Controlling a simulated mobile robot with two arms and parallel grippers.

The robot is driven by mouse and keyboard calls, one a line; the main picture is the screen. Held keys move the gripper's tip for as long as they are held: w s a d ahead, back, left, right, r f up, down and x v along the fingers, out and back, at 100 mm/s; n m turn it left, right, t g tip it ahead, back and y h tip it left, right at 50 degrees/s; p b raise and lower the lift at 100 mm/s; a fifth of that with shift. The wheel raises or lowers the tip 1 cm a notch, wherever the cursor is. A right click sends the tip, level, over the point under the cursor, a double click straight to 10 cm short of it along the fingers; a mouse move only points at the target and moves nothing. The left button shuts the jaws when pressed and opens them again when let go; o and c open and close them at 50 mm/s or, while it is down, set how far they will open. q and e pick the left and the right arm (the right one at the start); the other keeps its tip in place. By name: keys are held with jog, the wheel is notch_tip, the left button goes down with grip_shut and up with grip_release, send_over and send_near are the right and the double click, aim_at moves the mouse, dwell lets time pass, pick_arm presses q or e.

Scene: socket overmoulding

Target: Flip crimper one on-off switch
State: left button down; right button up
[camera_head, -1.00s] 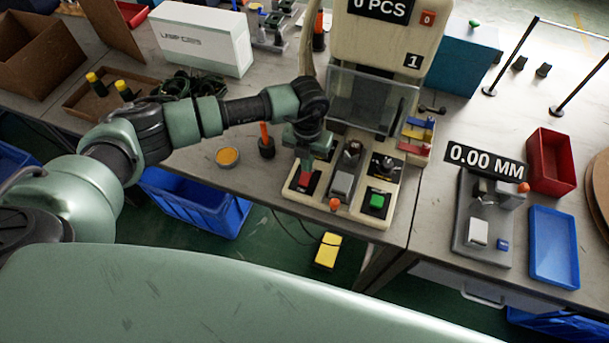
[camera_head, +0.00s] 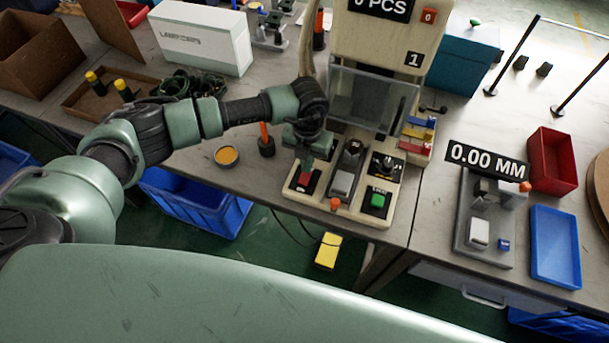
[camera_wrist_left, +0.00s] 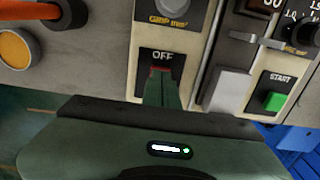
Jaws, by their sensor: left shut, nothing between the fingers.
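Crimper one (camera_head: 385,45) is the cream machine with the "1" label, standing on the bench. Its on-off switch (camera_head: 301,183) is a red rocker on a black plate at the front left of its base. In the left wrist view, the switch plate (camera_wrist_left: 163,56) reads OFF, and a strip of red shows just beyond my fingertips. My left gripper (camera_head: 306,168) is shut and empty, with its fingertips (camera_wrist_left: 160,76) at the switch. The fingers cover most of the rocker, so I cannot tell contact or its tilt. My right gripper is not in view.
Beside the switch are a grey block (camera_head: 342,184) and a green START button (camera_head: 377,202). An orange knob (camera_head: 335,204) sits at the base's front edge. A small yellow-orange pot (camera_head: 227,155) stands to the left. A gauge stand (camera_head: 470,243) and trays are at the right.

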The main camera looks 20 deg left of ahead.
pick_arm(q)
jog(key=shift+f+b, duration=0.5)
jog(key=shift+f, duration=0.2)
jog(key=shift+r, duration=0.15)
jog(key=shift+r+p, duration=2.4)
jog(key=shift+r, duration=1.05)
